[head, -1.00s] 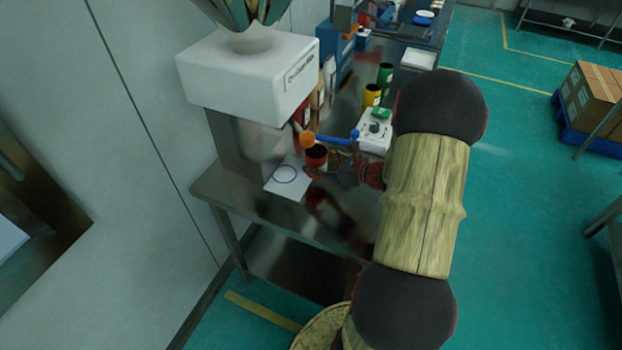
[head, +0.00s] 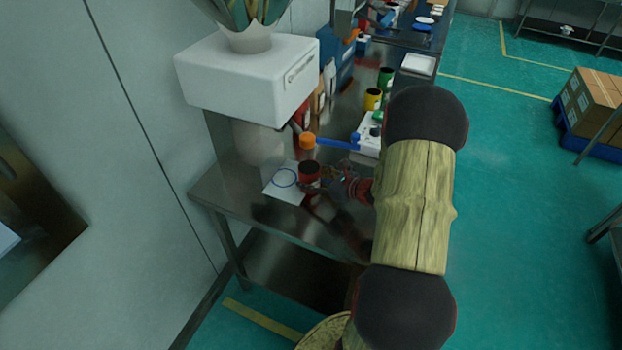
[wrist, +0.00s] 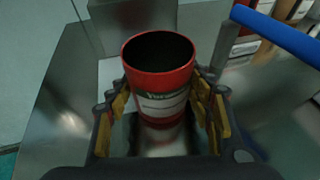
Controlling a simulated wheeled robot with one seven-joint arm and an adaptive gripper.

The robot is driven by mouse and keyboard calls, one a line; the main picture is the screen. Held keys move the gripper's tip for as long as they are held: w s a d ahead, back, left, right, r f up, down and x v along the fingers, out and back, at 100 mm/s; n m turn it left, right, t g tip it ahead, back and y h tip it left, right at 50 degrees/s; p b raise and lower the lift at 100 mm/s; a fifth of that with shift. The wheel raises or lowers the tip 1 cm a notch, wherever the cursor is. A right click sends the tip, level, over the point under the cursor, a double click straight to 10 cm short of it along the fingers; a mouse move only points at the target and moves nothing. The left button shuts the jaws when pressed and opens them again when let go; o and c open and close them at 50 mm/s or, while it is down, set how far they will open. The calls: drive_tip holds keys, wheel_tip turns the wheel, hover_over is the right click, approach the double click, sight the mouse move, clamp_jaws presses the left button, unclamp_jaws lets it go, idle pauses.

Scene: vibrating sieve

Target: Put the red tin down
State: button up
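The red tin (head: 309,175) is open-topped with a white label and is upright. It stands over or on the right edge of the white sheet with a blue circle (head: 285,178); I cannot tell whether its base touches. My gripper (head: 333,183) reaches it from the right. In the wrist view the red tin (wrist: 158,82) is between the gold-padded fingers of my gripper (wrist: 160,112), which close on its sides. The tin hides part of the white sheet behind it.
The white-topped machine (head: 250,85) stands on the steel table behind the sheet. A blue bar with an orange knob (head: 307,141) runs just behind the tin. Yellow (head: 372,99) and green (head: 386,77) tins stand farther back. The front table corner is bare.

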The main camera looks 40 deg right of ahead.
drive_tip(key=o, duration=0.4)
drive_tip(key=shift+o, duration=0.2)
